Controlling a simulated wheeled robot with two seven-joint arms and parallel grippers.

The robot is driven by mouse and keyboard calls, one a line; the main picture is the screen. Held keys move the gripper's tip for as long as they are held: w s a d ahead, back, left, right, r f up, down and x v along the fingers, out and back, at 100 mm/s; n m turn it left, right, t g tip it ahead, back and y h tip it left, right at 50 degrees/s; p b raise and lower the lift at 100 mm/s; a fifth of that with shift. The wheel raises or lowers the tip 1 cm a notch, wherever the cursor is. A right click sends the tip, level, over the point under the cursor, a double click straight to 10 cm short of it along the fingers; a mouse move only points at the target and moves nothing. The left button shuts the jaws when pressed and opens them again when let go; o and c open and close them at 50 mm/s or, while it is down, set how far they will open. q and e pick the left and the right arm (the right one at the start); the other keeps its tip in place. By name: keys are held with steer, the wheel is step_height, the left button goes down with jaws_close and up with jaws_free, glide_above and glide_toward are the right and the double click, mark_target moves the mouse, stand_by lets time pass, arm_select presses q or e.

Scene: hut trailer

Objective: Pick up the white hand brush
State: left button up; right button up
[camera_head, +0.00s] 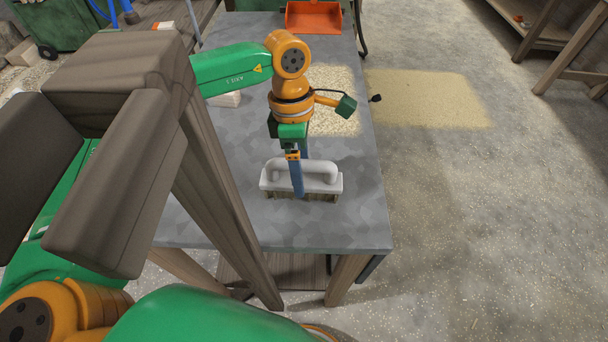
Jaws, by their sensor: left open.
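The white hand brush (325,180) sits on the grey table top, upright with its bristles down and its looped handle on top. My left gripper (300,174) points straight down over the middle of the handle. One blue finger passes in front of the handle and the other shows behind it, its tip hidden by the handle. The jaws are open around the handle; I cannot tell whether either finger touches it. My right gripper is out of view.
The grey table (345,223) has clear room around the brush. An orange dustpan (313,17) lies at its far end. A brown wooden frame (135,75) stands close at the left and hides part of the table. Speckled floor (480,210) is open at the right.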

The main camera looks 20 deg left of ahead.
arm_select(q)
steer(key=shift+d+f, duration=0.25)
steer(key=shift+f, duration=0.65)
steer(key=c, duration=1.5)
